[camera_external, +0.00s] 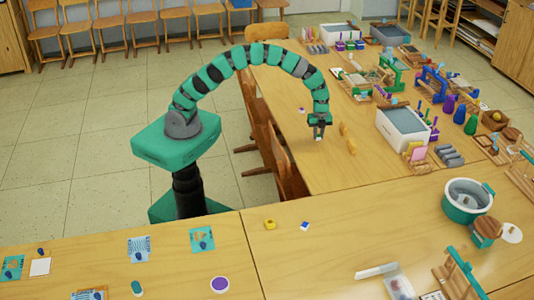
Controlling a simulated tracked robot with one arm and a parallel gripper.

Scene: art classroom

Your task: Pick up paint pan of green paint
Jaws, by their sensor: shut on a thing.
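My gripper (318,127) points down over the wooden table on the right, near its left side. It is shut on a small paint pan (318,138), of which a pale bit shows under the fingertips. The fingers hide most of it, so I cannot make out its paint colour. It is at or just above the tabletop; I cannot tell which. A small white pan with purple (301,110) lies up and left of my gripper, apart from it.
Yellow-orange wooden pieces (347,138) stand close right of my gripper. A grey-topped white tub (402,126) and many craft tools fill the table's right side. Chairs (281,165) line its left edge. Bare wood lies below my gripper.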

